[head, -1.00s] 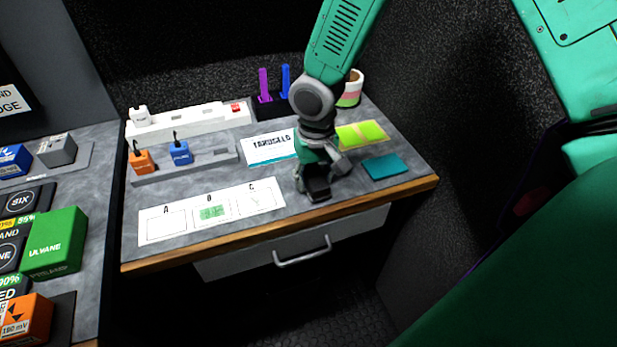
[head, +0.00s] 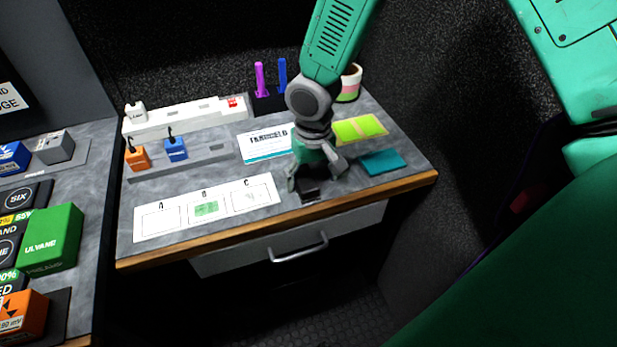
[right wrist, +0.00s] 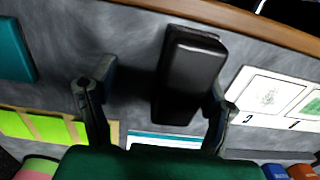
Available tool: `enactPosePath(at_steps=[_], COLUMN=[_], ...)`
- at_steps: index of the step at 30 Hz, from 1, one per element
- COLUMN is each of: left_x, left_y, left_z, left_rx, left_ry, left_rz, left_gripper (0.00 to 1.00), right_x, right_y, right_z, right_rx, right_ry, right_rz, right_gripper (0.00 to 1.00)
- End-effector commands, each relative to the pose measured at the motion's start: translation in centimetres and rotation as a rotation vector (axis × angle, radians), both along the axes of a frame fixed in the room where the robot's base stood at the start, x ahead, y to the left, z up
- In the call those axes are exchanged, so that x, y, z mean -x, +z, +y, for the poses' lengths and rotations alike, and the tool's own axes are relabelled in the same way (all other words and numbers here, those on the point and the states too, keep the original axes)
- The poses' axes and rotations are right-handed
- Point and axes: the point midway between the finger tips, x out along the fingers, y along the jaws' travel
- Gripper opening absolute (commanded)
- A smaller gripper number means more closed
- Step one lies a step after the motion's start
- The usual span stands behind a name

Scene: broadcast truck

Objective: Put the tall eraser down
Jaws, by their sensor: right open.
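The black block, which I take for the tall eraser (head: 309,191), rests on the grey desk near its front edge, right of the white A-B-C card (head: 207,208). My right gripper (head: 316,178) is over it from above, with its fingers spread. In the right wrist view the eraser (right wrist: 188,75) lies between the fingers of the right gripper (right wrist: 152,95). It is close to the right-hand finger, with a clear gap to the other. I cannot tell whether that nearer finger touches it. My left gripper is out of view.
A teal pad (head: 383,162) and yellow-green notes (head: 358,129) lie right of the gripper. A printed card (head: 266,144) lies behind it. Orange (head: 137,158) and blue (head: 175,149) blocks sit on a grey rail.

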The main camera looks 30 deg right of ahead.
Motion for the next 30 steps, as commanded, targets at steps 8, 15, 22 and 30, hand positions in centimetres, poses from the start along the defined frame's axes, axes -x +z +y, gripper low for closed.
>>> enactPosePath(at_steps=[8,15,22,30], left_x=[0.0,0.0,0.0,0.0], left_y=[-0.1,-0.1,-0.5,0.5], left_z=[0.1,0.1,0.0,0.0], left_rx=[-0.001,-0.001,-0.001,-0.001], left_ry=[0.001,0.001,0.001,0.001], left_rz=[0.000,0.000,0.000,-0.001], left_gripper=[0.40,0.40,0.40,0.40], right_x=[0.0,0.0,-0.1,0.5], right_y=[-0.2,-0.1,0.1,5.5], right_z=[-0.1,0.0,0.1,-0.2], right_rx=[0.012,0.006,0.003,0.008], right_ry=[-0.004,-0.001,0.000,-0.001], right_rz=[0.004,0.001,-0.001,-0.005], right_gripper=[0.58,0.58,0.58,0.58])
